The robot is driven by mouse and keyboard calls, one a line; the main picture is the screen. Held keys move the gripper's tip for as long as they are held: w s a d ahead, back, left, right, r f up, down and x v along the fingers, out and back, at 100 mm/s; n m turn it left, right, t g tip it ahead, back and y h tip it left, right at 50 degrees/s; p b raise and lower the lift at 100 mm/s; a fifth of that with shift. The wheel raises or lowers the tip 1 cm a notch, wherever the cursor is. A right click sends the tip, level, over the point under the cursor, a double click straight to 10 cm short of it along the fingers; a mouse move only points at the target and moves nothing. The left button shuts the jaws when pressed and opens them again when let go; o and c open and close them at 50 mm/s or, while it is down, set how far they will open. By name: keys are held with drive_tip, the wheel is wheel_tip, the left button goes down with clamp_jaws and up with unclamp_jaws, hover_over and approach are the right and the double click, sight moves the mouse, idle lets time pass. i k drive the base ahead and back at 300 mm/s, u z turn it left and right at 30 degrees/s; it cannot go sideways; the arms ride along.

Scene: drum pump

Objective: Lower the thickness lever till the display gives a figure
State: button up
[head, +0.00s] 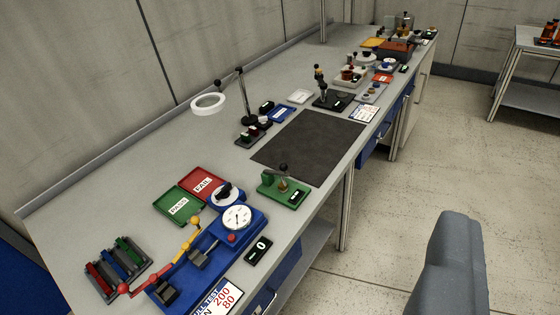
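A small green bench gauge (268,181) stands at the front edge of the bench, right of the blue pull-test rig. A short lever with a dark knob (283,167) sticks up from it. A small dark display (296,198) is on its base; I cannot read a figure on it. No label confirms that this is the thickness gauge. A black stand (322,99) with a dark upright handle is farther back. A grey rounded part, likely of my own arm, fills the lower right; no gripper fingers show, and nothing of mine touches the gauge.
The blue rig (215,250) with a red-and-yellow lever and dial is at the front left. Green PASS (180,205) and red FAIL (202,184) trays lie behind it. A dark mat (310,145) is clear. A ring lamp (208,103) overhangs the bench.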

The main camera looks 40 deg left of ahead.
sight(282, 167)
drive_tip(key=i, duration=0.9)
drive_tip(key=z, duration=0.1)
